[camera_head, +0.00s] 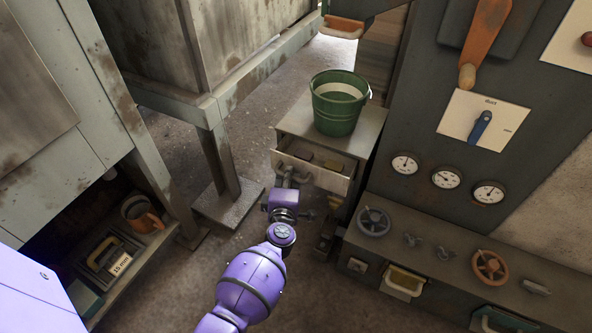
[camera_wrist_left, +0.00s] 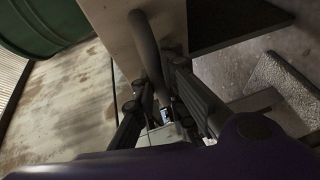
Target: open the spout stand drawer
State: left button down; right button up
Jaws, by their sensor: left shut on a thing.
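The spout stand (camera_head: 360,128) is a small grey cabinet with a green bucket (camera_head: 338,108) on top. Its drawer (camera_head: 326,180) is partly pulled out, and dark items show inside it. My left gripper (camera_head: 288,184) is at the drawer front, shut on the curved drawer handle (camera_wrist_left: 148,48). In the left wrist view its fingers (camera_wrist_left: 163,105) lie on both sides of the handle bar, beside the pale drawer front (camera_wrist_left: 112,22). The green bucket also shows there (camera_wrist_left: 42,22). The lower part of the stand is partly hidden by my arm. My right gripper is not in view.
A dark machine panel with gauges (camera_head: 446,178) and a blue lever (camera_head: 480,126) stands at right, above a low bench with valve wheels (camera_head: 374,221). A worn grey metal frame (camera_head: 212,112) and a shelf with tools (camera_head: 112,250) are at left. Open floor lies in front.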

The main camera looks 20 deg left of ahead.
pick_arm(q)
jog(key=s+p, duration=0.1)
jog(key=s, duration=0.7)
jog(key=shift+a+p, duration=0.15)
jog(key=shift+p, duration=0.25)
jog(key=c, duration=1.8)
grip_release()
jog(key=shift+o, duration=0.2)
